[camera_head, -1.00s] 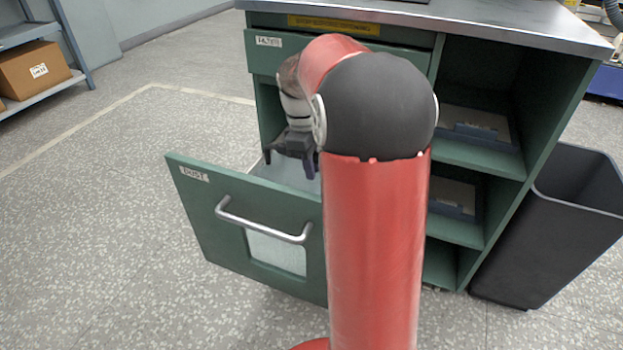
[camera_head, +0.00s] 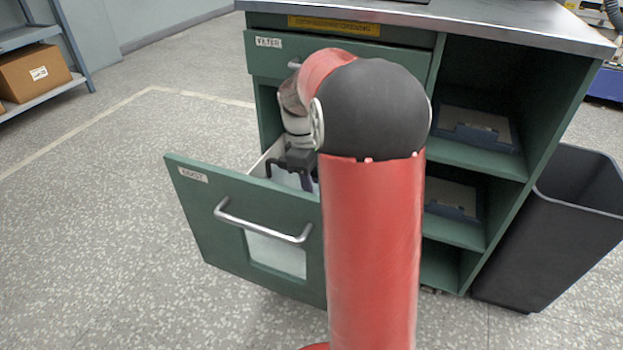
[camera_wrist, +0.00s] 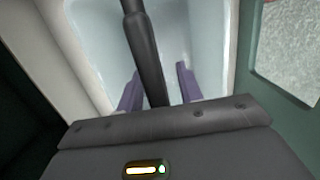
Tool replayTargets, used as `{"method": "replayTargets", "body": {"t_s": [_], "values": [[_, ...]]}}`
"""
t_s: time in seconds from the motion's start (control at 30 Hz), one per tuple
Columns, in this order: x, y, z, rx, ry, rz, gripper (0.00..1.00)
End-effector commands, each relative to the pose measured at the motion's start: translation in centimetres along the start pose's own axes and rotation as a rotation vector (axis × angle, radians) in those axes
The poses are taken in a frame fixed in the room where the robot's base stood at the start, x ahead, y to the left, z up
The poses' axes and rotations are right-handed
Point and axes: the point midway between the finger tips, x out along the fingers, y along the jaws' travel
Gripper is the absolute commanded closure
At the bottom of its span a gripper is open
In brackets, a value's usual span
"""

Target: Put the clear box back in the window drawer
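The window drawer (camera_head: 205,222) is pulled out of the green cabinet, with a bar handle and a pale window in its front. The clear box (camera_head: 287,180) shows as a pale, see-through patch inside the drawer, mostly hidden by my arm and the drawer front. In the wrist view, the pale walls of the clear box (camera_wrist: 200,35) surround a dark bar. My gripper (camera_head: 290,180) is low over the drawer. In the wrist view, its purple fingers (camera_wrist: 158,82) are apart on either side of the dark bar (camera_wrist: 143,50), with a gap visible at the right finger.
A shut upper drawer (camera_head: 345,55) lies just above, under the steel worktop (camera_head: 490,20). Open shelves (camera_head: 470,150) with flat trays are at right, beside a dark bin (camera_head: 560,230). The floor left of the drawer is clear. A cardboard box (camera_head: 35,70) sits on a far rack.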

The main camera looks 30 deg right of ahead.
Motion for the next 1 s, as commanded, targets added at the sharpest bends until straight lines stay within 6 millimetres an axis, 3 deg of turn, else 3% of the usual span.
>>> {"method": "replayTargets", "body": {"t_s": [0.17,0.7,1.0], "values": [[-0.9,0.0,0.1,0.0,0.001,0.001,0.64],[-11.1,0.1,0.0,0.0,0.001,0.002,0.64],[-12.3,0.0,0.1,0.0,0.0,0.0,0.64]]}}
